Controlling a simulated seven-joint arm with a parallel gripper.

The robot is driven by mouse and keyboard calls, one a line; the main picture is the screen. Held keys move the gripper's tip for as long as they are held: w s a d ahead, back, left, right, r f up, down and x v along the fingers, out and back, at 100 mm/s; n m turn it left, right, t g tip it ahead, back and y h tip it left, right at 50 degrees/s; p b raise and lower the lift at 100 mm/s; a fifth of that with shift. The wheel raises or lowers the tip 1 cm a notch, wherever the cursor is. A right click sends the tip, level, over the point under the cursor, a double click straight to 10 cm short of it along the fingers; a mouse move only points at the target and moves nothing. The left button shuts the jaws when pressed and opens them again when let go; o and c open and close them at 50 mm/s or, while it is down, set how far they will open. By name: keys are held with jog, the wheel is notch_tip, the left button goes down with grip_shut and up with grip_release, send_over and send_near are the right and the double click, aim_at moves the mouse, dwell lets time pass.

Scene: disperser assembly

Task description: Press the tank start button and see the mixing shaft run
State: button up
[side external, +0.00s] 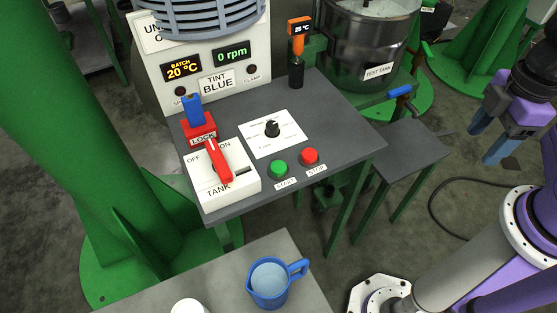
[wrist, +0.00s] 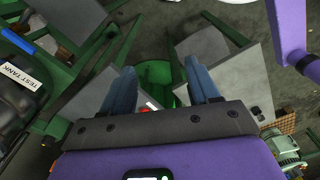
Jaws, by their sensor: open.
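The green start button (side external: 279,168) sits on the front part of the grey control table, with a START label below it. The red stop button (side external: 310,156) is just to its right. A black rotary knob (side external: 272,128) stands on a white dial plate behind them. The speed display (side external: 231,53) reads 0 rpm. The mixing shaft cannot be made out in either view. My gripper (side external: 505,147) is at the right, well away from the buttons, with its blue fingers apart and empty. In the wrist view its fingers (wrist: 166,92) are also spread.
A white TANK switch box (side external: 222,187) with a red lever and a red LOCK block (side external: 199,130) stand left of the buttons. An orange thermometer (side external: 299,35) stands at the back. The test tank (side external: 368,45) is behind right. A blue jug (side external: 269,282) stands on the front table.

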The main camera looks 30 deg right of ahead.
dwell(0.3)
grip_shut()
dwell(1.6)
